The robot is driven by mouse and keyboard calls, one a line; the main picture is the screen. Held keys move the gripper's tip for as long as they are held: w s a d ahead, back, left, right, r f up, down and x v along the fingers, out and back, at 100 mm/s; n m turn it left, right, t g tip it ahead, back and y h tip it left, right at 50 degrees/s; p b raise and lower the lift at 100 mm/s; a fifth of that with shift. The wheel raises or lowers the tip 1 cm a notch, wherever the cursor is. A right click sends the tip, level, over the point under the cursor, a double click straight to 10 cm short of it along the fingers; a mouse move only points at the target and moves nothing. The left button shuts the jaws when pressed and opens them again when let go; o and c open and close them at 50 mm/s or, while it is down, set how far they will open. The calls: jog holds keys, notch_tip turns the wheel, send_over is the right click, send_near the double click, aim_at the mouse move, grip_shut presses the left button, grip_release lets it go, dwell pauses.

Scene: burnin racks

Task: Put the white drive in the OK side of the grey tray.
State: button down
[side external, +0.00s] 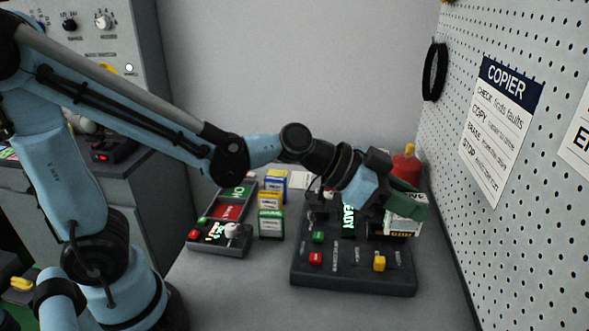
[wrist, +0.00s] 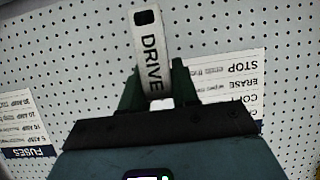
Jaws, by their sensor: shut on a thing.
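The white drive (wrist: 151,50), lettered DRIVE with a dark square near its end, is held between the dark green fingers of my gripper (wrist: 157,90) in the wrist view. The fingers are shut on it, and its lettered length sticks out beyond them. In the side view my gripper (side external: 406,196) is over the right back of a dark copier; I cannot clearly pick out the drive there. The grey tray (side external: 251,207) lies to the left, with a green OK side (side external: 239,192) at the back and a red side (side external: 228,212) in front.
The dark copier (side external: 355,279) shows a lit green READY sign and coloured buttons. Small boxes (side external: 271,213) stand between tray and copier. A small device with a red button (side external: 205,246) sits before the tray. The pegboard wall (side external: 520,220) closes off the right.

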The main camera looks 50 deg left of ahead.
jog(key=shift+w+d, duration=0.1)
jog(key=shift+d, duration=0.4)
jog(key=shift+w+a+f, duration=1.3)
jog(key=shift+a+f, duration=0.15)
jog(key=shift+f, duration=0.35)
jog(key=shift+w+a+f, duration=1.35)
jog(key=shift+a+f, duration=0.05)
jog(key=shift+f, duration=0.35)
jog(key=shift+w+a+f, duration=1.3)
jog(key=shift+a+f, duration=0.15)
jog(key=shift+f, duration=0.35)
jog(key=shift+f, duration=0.2)
jog(key=c, duration=0.8)
grip_release()
jog(key=shift+c, duration=0.2)
